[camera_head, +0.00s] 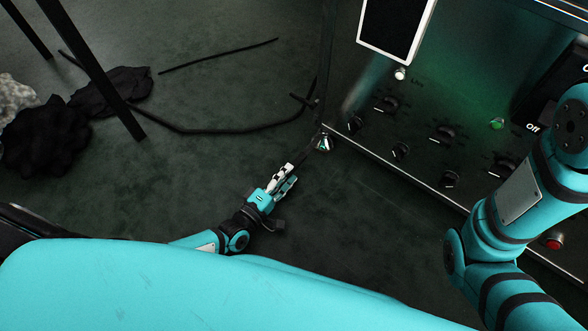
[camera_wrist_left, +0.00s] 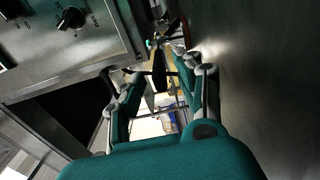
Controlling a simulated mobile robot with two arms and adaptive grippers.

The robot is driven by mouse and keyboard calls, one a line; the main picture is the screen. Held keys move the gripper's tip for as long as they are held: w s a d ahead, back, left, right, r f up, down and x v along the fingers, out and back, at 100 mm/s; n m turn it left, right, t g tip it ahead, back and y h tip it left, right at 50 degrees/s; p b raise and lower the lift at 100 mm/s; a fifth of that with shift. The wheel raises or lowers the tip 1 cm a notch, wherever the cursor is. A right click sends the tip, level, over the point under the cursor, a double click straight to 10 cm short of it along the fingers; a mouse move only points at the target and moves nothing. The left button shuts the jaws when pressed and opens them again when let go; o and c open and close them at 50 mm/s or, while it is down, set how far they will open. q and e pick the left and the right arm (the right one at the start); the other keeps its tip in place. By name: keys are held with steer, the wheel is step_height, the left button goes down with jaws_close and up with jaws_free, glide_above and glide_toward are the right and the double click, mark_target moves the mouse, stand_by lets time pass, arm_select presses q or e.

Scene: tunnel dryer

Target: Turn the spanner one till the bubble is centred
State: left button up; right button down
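My left gripper (camera_head: 284,178) is low beside the front left corner of the machine. In the left wrist view its two fingers (camera_wrist_left: 158,85) stand apart. A dark, narrow piece, perhaps the spanner (camera_wrist_left: 159,70), shows between or just beyond the fingertips; no clear contact with either finger shows. A small metallic fitting with a greenish spot (camera_head: 324,142) sits at the machine's lower corner, just past the fingertips. I cannot tell whether it holds the bubble, and no bubble position is readable. My right arm comes in at the right; its gripper is out of view.
The machine's panel (camera_head: 420,130) carries several black knobs, a green lamp (camera_head: 497,123), a red button (camera_head: 554,243) and a screen (camera_head: 395,25). A dark cable (camera_head: 200,131) lies on the floor. Black crumpled heaps (camera_head: 45,135) and thin dark posts stand left. Floor around the left gripper is clear.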

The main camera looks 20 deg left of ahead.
mark_target(303, 157)
arm_select(q)
steer(key=shift+b+x, duration=0.6)
steer(key=shift+x, duration=1.4)
jaws_close()
